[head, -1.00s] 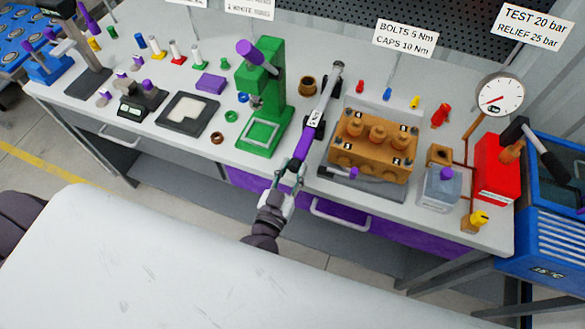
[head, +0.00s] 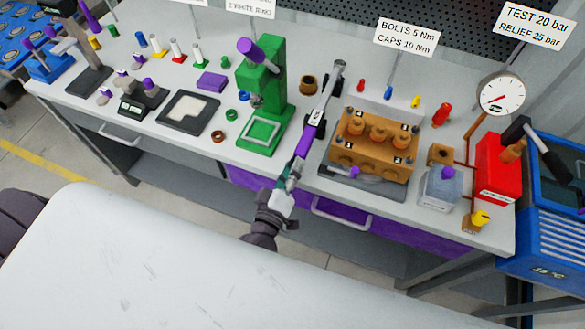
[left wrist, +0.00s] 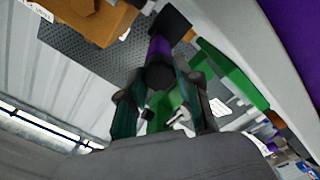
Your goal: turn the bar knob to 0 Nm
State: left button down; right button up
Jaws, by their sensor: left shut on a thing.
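A small pale marking shows on the bar's dark part, too small to read. My left gripper (head: 287,180) is shut on the knob's near end. In the left wrist view the purple knob (left wrist: 160,55), with a dark end, lies between the two green-grey fingers of my gripper (left wrist: 170,100). My right gripper is not in view.
A green press (head: 262,100) stands left of the bar. An orange pump block (head: 372,150) on a grey plate stands close on its right. A purple drawer front with a pale handle (head: 340,217) is below the bench edge. A gauge (head: 501,96) stands at the right.

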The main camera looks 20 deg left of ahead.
pick_arm(q)
jog(key=n, duration=0.3)
jog(key=shift+n+b, duration=0.3)
jog(key=shift+b, duration=0.05)
dwell(0.4)
jog(key=c, duration=0.8)
grip_release()
jog(key=s, duration=1.2)
jog(key=shift+a+f, duration=0.1)
jog(key=shift+a, duration=0.2)
jog(key=shift+f, duration=0.1)
